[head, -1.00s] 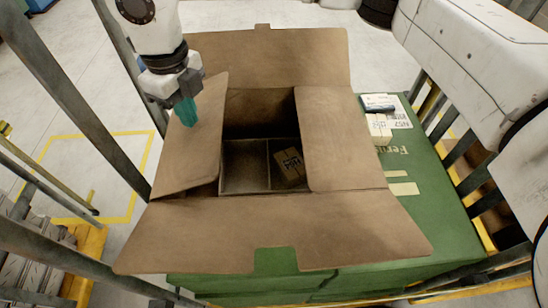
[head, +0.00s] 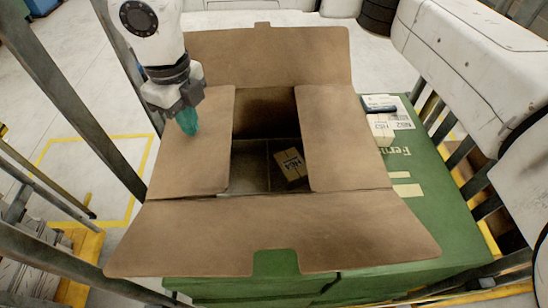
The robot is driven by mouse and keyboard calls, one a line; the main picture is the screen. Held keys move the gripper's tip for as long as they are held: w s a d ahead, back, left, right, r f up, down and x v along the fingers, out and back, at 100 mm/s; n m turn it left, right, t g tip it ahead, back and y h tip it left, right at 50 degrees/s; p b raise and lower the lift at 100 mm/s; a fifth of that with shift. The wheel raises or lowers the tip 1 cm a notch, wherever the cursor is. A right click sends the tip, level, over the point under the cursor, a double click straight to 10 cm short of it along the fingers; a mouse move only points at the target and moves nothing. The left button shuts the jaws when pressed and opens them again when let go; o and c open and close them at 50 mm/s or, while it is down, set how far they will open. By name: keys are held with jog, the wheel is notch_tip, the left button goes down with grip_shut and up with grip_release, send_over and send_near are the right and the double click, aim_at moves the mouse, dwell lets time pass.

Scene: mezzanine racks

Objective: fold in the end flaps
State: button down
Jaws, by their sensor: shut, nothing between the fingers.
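An open cardboard box stands on a green surface. Its left end flap (head: 192,150) and right end flap (head: 337,135) both lie inward over the opening, leaving a gap between them. The far long flap (head: 290,52) and the near long flap (head: 270,232) are spread outward. Through the gap a small labelled carton (head: 291,165) shows on the box floor. My gripper (head: 188,122), with teal fingers, is shut and empty. It is at the outer upper part of the left end flap; whether it touches the flap is unclear.
The green top (head: 425,190) to the right holds a small white box (head: 380,128), a dark object (head: 379,103) and paper labels. Dark rails stand at left and right. A yellow floor line (head: 135,185) runs beyond the left rails.

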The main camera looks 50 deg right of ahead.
jog(key=shift+f, duration=0.4)
notch_tip(320, 180, up, 14)
jog(key=p, duration=0.6)
jog(key=shift+p, duration=0.4)
dwell(0.6)
